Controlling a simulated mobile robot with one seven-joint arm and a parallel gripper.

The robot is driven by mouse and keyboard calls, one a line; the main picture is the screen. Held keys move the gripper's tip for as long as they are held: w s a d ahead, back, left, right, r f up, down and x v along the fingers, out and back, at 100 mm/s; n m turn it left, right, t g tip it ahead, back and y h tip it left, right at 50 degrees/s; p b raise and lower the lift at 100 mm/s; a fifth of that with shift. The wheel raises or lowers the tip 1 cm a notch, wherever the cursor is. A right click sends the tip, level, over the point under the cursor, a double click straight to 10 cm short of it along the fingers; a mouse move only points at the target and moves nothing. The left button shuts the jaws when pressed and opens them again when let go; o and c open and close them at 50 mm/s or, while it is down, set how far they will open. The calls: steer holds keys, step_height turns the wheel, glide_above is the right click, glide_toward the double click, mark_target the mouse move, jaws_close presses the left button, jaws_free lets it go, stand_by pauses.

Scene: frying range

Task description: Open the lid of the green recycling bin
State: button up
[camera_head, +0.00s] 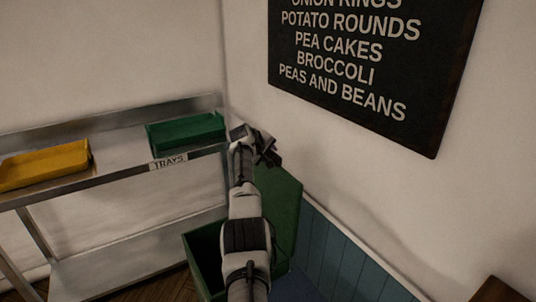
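The green recycling bin (193,264) stands on the floor in the lower middle, right of the metal stand. Its dark inside shows left of my arm. Its green lid (286,205) is raised and stands steeply on the right side, close to the wall. My arm reaches up across the bin and hides part of its opening and lid. My gripper (268,150) is at the top edge of the lid. Its fingers are dark and small, and I cannot tell whether they touch the lid or are open.
A metal stand (122,173) labelled TRAYS is at the left, close to my arm. It holds a yellow tray (45,166) and a green tray (187,134). A blue panelled wall base (345,262) runs along the right. A menu board (372,65) hangs above.

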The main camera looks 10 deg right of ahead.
steer(key=shift+a+r, duration=0.1)
steer(key=shift+r, duration=0.05)
steer(key=shift+s+a+r+b, duration=0.25)
steer(key=shift+s+r+b, duration=0.05)
steer(key=shift+b, duration=0.1)
steer(key=b+v, duration=0.4)
steer(key=v, duration=0.8)
steer(key=shift+s+a, duration=0.15)
steer(key=shift+s, duration=0.1)
steer(key=shift+r, duration=0.1)
